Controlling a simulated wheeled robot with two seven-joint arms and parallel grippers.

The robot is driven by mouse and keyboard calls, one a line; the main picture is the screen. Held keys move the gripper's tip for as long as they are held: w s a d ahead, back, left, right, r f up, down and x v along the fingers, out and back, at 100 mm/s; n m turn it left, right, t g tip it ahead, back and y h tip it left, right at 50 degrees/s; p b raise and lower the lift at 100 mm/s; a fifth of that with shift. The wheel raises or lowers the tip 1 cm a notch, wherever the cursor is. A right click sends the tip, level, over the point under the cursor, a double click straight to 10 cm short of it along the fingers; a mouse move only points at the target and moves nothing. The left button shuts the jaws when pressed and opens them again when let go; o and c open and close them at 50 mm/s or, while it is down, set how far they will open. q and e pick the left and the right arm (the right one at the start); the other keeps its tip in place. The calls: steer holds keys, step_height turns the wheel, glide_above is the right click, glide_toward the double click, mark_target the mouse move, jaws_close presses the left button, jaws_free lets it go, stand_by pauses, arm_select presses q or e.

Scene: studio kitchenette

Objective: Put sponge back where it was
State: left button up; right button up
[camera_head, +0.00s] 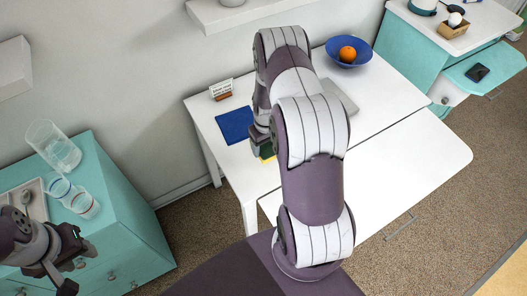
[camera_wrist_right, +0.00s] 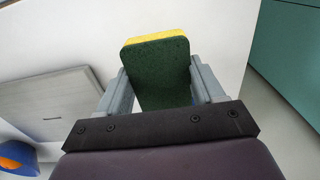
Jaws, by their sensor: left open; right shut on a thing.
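The sponge, green with a yellow layer, shows in the right wrist view (camera_wrist_right: 158,74) between the two fingers of my right gripper (camera_wrist_right: 160,88), which is shut on it. In the head view, a small part of the sponge (camera_head: 267,151) shows below my right gripper (camera_head: 258,142), over the left part of the white table (camera_head: 205,118). My arm hides most of it there. I cannot tell whether the sponge touches the table. My left gripper (camera_head: 72,262) is open and empty at the lower left, by the teal cabinet (camera_head: 132,232).
A blue mat (camera_head: 235,125) lies left of my right gripper. A small sign (camera_head: 221,89), a grey board (camera_head: 340,97) and a blue bowl (camera_head: 335,55) with an orange (camera_head: 347,53) are on the table. Glasses (camera_head: 62,150) and a tray stand on the cabinet.

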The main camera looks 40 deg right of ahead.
steer(key=shift+s+a+f+p, duration=0.1)
steer(key=shift+a+f+p, duration=0.15)
steer(key=shift+f, duration=1.05)
steer(key=shift+a+f+p, duration=0.15)
steer(key=shift+a+f, duration=0.15)
steer(key=shift+f, duration=1)
steer(key=shift+f, duration=0.1)
steer(key=o, duration=1)
